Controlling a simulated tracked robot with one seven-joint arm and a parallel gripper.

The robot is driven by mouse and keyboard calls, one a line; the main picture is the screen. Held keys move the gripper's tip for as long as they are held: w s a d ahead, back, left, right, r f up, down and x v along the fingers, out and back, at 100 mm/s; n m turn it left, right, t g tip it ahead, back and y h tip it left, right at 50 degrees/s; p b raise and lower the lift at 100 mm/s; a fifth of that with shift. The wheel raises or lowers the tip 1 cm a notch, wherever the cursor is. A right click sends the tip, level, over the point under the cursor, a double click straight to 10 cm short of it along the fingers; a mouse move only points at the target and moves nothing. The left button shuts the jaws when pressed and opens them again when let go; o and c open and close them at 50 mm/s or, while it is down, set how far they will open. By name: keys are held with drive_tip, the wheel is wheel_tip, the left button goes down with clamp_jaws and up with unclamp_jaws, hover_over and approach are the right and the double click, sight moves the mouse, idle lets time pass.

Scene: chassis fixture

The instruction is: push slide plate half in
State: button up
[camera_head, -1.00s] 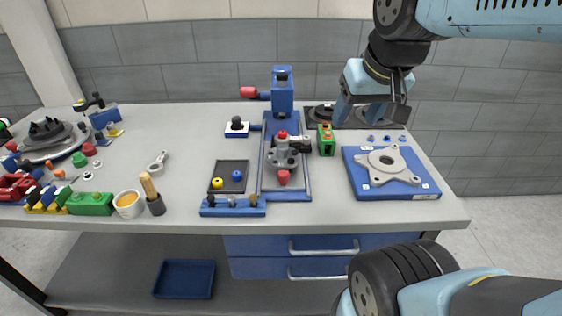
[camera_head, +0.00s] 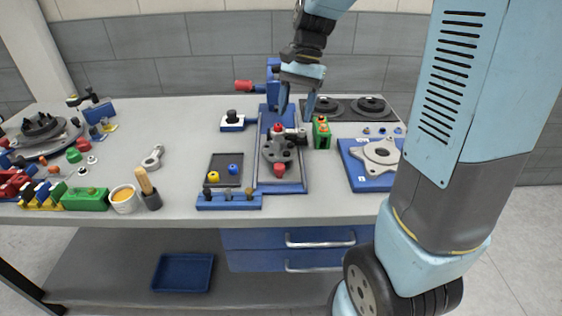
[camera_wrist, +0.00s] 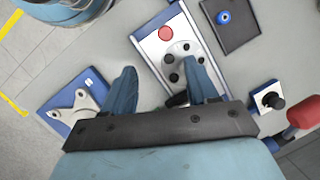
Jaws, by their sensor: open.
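A long blue-framed slide fixture (camera_head: 304,186) lies mid-table with a grey plate (camera_head: 292,187) inside, which I take for the slide plate. A dark grey round part (camera_head: 275,151) with a red knob (camera_head: 280,171) in front and another red top behind sits on it. The fixture also shows in the wrist view (camera_wrist: 149,44), with the red knob (camera_wrist: 166,33) and round part. My gripper (camera_head: 296,108) is open and empty, pointing down above the fixture's back end. In the wrist view my gripper (camera_wrist: 162,85) has its fingers spread, the right one overlapping the fixture. How far in the plate sits is unclear.
A blue post with red handle (camera_head: 244,86) stands behind the fixture. A green block (camera_head: 321,133) is close on its right; a blue-based flange (camera_head: 380,153) lies further right. A dark tray (camera_head: 224,169) and blue peg rack (camera_head: 228,201) are left.

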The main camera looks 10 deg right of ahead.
sight(280, 165)
drive_tip(key=shift+m+g, duration=0.4)
drive_tip(key=x, duration=0.5)
drive_tip(key=w+x, duration=0.1)
drive_tip(key=x, duration=0.4)
drive_tip(key=w+x, duration=0.1)
drive_tip(key=x, duration=0.4)
drive_tip(key=shift+a+f, duration=0.25)
drive_tip(key=shift+a, duration=0.1)
drive_tip(key=shift+c, duration=0.4)
drive_tip(key=shift+s, duration=0.1)
clamp_jaws()
